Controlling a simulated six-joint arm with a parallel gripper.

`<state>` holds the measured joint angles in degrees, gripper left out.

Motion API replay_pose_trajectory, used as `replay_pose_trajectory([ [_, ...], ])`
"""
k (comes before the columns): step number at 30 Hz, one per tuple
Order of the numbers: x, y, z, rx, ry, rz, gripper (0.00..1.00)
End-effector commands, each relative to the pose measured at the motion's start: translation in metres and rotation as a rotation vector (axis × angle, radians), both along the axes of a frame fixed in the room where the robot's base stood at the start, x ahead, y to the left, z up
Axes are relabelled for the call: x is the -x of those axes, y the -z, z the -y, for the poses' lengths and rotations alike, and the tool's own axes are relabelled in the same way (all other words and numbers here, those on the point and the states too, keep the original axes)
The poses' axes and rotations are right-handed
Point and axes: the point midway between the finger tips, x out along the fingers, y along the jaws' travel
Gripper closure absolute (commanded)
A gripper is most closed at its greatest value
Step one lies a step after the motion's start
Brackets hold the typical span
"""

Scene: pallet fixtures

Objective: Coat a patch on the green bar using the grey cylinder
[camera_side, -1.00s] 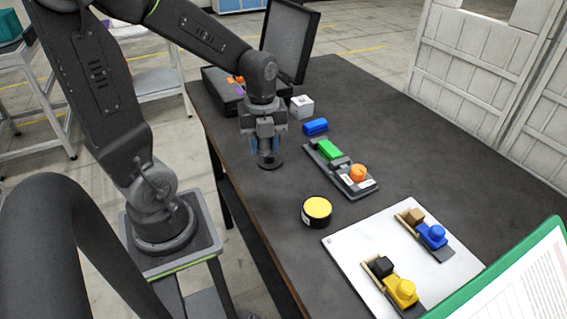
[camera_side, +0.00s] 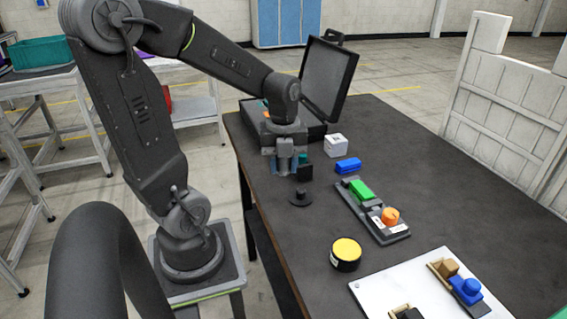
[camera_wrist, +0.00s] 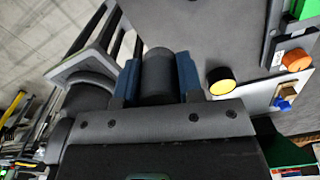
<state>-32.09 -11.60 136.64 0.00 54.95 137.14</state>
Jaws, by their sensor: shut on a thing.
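My gripper (camera_side: 290,163) is shut on the grey cylinder (camera_wrist: 158,76), held between two blue fingers in the wrist view. In the side view, the gripper hangs above the table, apart from a dark round base with a short knob (camera_side: 300,199) below it. The green bar (camera_side: 361,190) lies on a dark grey fixture (camera_side: 349,205), to the right of my gripper. In the wrist view the green bar (camera_wrist: 308,9) shows only partly, at the top right corner. The cylinder's lower end is hard to make out in the side view.
An orange knob (camera_side: 390,215) shares the green bar's fixture. A yellow-topped black tin (camera_side: 346,254) stands nearer the camera. A blue block (camera_side: 348,166) and white cube (camera_side: 335,146) lie behind. An open black case (camera_side: 335,80) is at the back; a white plate (camera_side: 385,288) is in front.

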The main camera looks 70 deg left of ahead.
Motion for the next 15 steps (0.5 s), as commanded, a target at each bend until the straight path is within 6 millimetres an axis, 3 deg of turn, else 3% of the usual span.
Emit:
replay_pose_trajectory([
  [15, -0.0053, 0.0002, 0.0062, 0.001, 0.034, -0.001, 0.84],
])
